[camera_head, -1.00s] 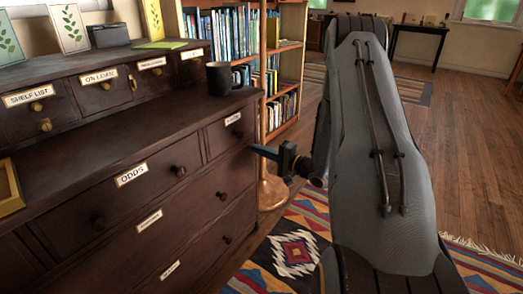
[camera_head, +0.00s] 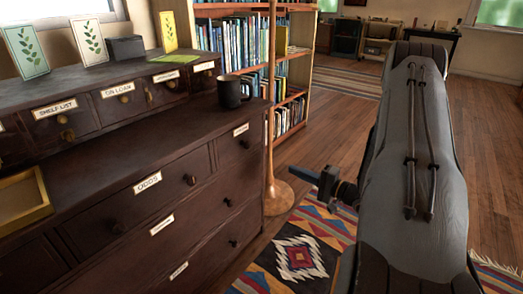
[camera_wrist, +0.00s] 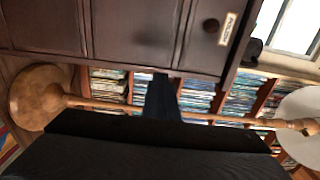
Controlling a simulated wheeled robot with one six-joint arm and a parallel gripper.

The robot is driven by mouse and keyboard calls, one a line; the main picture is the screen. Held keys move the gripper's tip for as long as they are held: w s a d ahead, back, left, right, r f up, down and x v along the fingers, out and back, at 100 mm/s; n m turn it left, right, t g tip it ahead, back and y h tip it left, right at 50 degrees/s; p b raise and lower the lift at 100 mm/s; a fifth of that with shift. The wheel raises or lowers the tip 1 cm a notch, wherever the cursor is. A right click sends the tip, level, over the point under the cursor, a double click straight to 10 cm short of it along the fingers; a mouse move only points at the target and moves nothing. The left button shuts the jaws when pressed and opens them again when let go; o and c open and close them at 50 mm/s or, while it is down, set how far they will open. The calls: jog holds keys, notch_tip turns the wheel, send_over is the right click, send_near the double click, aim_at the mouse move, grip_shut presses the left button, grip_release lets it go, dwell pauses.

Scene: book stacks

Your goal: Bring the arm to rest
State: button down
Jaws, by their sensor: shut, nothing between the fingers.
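My gripper (camera_head: 306,175) hangs to the right of the dark wooden dresser (camera_head: 110,209), in front of the floor lamp's pole and above the patterned rug. Its fingers are shut and hold nothing. A gap shows between it and the drawer fronts. In the wrist view the dark closed fingers (camera_wrist: 162,98) point toward the bookshelf, and the dresser fills the top of that picture. My grey arm takes up the right side of the head view and hides part of the floor and rug.
The lamp's wooden pole and round base (camera_head: 278,198) stand close beside the dresser. A black mug (camera_head: 234,92) sits on the dresser's right end. A tall bookshelf (camera_head: 309,60) stands behind. The rug (camera_head: 295,255) lies below. Open wooden floor (camera_head: 345,125) stretches beyond my arm.

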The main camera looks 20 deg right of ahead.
jog(key=w+a+r+n+g+h, duration=0.6)
jog(key=a+r+n+h, duration=0.1)
jog(key=a+h, duration=0.1)
jog(key=s+a+r+n+g, duration=0.2)
jog(key=s+a+n+g, duration=0.15)
jog(key=s+a, duration=0.6)
jog(key=s+a+r+n+g, duration=0.3)
jog(key=s+a, duration=0.4)
jog(key=s, duration=0.6)
jog(key=s+a+r+n+g, duration=0.1)
jog(key=s+a+n+g, duration=0.15)
jog(key=s+a, duration=0.5)
jog(key=s+a+r+n+g, duration=0.1)
jog(key=s+a+n, duration=0.3)
jog(key=a, duration=0.7)
jog(key=s+d+r+m+p, duration=0.1)
jog(key=d+r+m+p, duration=0.2)
jog(key=d+r+p, duration=0.6)
jog(key=s+d+r+m+p, duration=0.1)
jog(key=d+r+m+p, duration=0.3)
jog(key=d+r+p, duration=0.5)
notch_tip(320, 180, up, 5)
jog(key=p, duration=0.8)
jog(key=shift+d+m, duration=0.3)
jog(key=shift+d, duration=0.05)
jog(key=shift+r, duration=0.1)
